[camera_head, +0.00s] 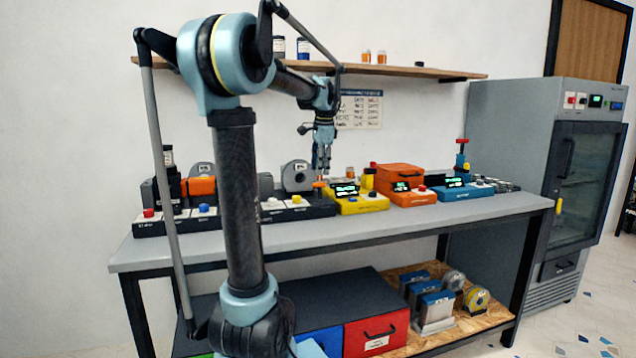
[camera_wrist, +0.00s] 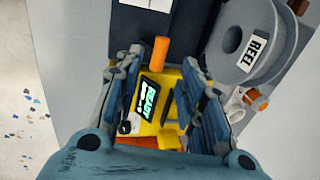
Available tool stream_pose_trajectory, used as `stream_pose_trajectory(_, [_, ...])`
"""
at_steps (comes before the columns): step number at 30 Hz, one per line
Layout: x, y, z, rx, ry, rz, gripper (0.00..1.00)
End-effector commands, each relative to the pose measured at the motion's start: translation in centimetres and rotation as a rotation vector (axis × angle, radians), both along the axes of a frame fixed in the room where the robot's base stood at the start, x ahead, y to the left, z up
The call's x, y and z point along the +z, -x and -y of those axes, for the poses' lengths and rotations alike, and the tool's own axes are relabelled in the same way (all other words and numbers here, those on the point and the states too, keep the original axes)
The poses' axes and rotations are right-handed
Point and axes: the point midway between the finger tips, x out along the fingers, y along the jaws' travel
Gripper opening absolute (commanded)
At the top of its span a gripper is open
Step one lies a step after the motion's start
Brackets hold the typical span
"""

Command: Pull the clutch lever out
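An orange cylindrical handle (camera_wrist: 160,52), which looks like the clutch lever's grip, lies just beyond my fingertips in the wrist view. In the head view, a small orange part (camera_head: 320,184) shows just below my gripper, between the black machine and the yellow unit. My gripper (camera_head: 322,168) points down over the bench. In the wrist view, its two fingers (camera_wrist: 160,66) are spread apart with nothing held between them. The yellow unit (camera_head: 362,205) has a lit screen reading READY in the wrist view (camera_wrist: 150,100). The lever's base is not clear.
A grey reel (camera_head: 297,176) stands close to my gripper; it also shows in the wrist view (camera_wrist: 240,42). Orange (camera_head: 410,199) and blue (camera_head: 466,192) units stand to the right on the grey bench (camera_head: 400,222). A wooden shelf (camera_head: 420,72) runs above. The bench's front strip is clear.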

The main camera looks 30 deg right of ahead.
Motion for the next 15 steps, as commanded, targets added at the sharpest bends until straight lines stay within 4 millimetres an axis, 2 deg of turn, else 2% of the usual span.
stream_pose_trajectory(6, [-3.4,-0.7,0.2,0.0,0.0,0.0,0.36])
stream_pose_trajectory(15, [-5.7,-1.2,0.3,0.0,0.0,0.0,0.36])
